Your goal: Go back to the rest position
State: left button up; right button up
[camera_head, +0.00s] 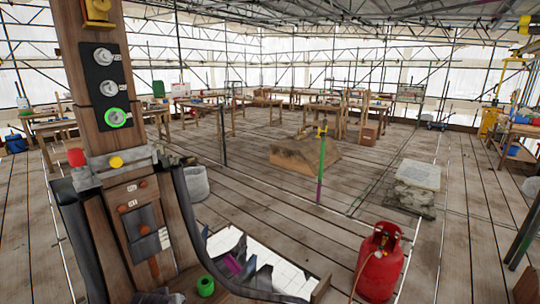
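Neither of my grippers shows in the head view, so their pose and grip are hidden. A tall wooden post (72,50) stands close at the left. It bears a dark panel (98,72) with round metal fittings, and the lowest fitting (115,117) has a bright green ring. A metal clamp bar (135,163) crosses the post below, with a red knob (75,157) and a yellow knob (116,162). A yellow fitting (97,12) sits near the top. A green cylindrical piece (205,285) sits low by the post's base.
A red gas cylinder (380,262) stands at front right. A stone block (416,186), a sandy heap (305,155) and a grey bucket (196,183) stand farther off. Wooden workbenches line the back.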

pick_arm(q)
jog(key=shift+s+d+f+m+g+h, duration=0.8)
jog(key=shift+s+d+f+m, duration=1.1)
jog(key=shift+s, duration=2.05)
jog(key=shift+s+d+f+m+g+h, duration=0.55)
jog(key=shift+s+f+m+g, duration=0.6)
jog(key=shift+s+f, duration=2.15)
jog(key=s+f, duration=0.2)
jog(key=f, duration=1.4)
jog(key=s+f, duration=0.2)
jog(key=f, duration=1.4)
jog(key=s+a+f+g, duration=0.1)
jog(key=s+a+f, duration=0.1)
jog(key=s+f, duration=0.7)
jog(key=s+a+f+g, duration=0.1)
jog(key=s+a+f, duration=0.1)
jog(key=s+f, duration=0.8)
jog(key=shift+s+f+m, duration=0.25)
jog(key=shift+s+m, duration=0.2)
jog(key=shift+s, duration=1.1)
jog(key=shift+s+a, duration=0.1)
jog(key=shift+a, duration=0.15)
